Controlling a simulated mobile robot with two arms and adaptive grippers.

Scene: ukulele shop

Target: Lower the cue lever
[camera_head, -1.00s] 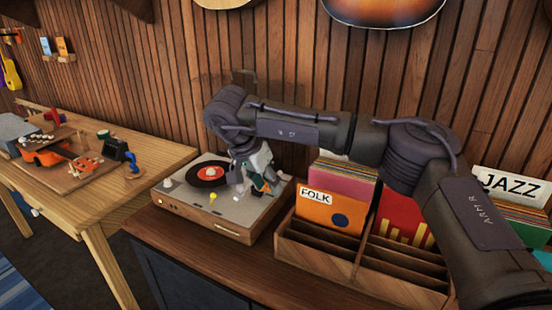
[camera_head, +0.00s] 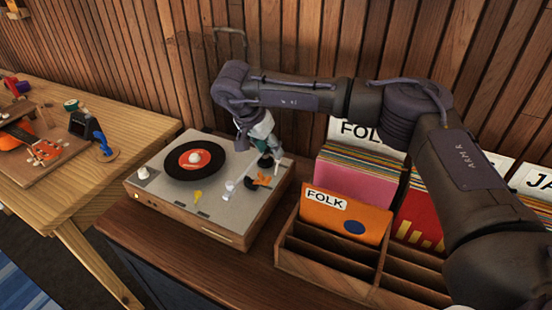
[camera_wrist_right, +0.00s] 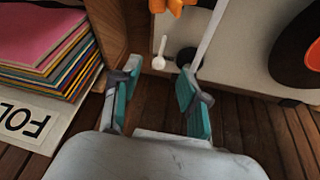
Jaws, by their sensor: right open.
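The turntable (camera_head: 218,205) stands on the brown cabinet with a black record on its platter. Its white tonearm (camera_head: 243,184) slants across the right part of the deck. In the right wrist view, a small white lever with a rounded end (camera_wrist_right: 160,60), apparently the cue lever, shows ahead of and between the fingertips. The tonearm (camera_wrist_right: 209,35) passes close to the right-hand finger there. My right gripper (camera_head: 268,157) is over the deck's back right corner, pointing down. Its teal fingers (camera_wrist_right: 158,72) are apart with nothing between them. Contact with the lever cannot be told. My left gripper is not in view.
A wooden crate (camera_head: 325,258) of record sleeves stands close to the turntable's right. The plank wall (camera_head: 315,40) is behind. An orange piece (camera_head: 263,181) sits on the deck near the tonearm. A wooden table (camera_head: 125,130) with a ukulele is at left.

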